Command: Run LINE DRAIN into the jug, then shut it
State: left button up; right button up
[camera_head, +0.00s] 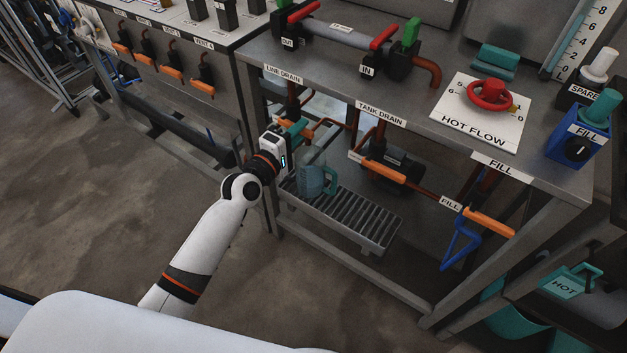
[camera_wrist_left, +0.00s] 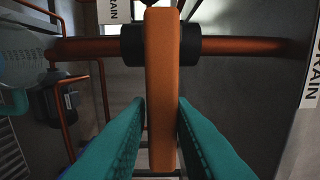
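The LINE DRAIN label (camera_head: 283,74) is on the front edge of the steel bench. My left gripper (camera_head: 296,130) reaches below it, at the pipework. In the left wrist view, its teal fingers (camera_wrist_left: 161,100) stand either side of an orange lever (camera_wrist_left: 162,60), with a narrow gap visible on the left. The lever lies across a copper pipe (camera_wrist_left: 240,46). The clear teal jug (camera_head: 311,181) stands upright on a slatted grate (camera_head: 384,236), just right of the gripper; part of it shows in the wrist view (camera_wrist_left: 25,58). No running water is visible. My right gripper is out of view.
TASK-like neighbours are close: a TANK DRAIN label (camera_head: 381,113) with an orange lever (camera_head: 384,171), and a FILL lever (camera_head: 490,222). A bench leg (camera_head: 255,150) stands left of the gripper. Open floor (camera_head: 110,200) lies to the left.

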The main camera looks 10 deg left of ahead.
pick_arm(q)
jog(key=o, duration=0.4)
jog(key=shift+w, duration=0.15)
jog(key=shift+d, duration=0.15)
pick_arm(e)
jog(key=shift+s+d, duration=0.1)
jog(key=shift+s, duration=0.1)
pick_arm(q)
jog(key=p+v, duration=0.1)
jog(key=v, duration=0.6)
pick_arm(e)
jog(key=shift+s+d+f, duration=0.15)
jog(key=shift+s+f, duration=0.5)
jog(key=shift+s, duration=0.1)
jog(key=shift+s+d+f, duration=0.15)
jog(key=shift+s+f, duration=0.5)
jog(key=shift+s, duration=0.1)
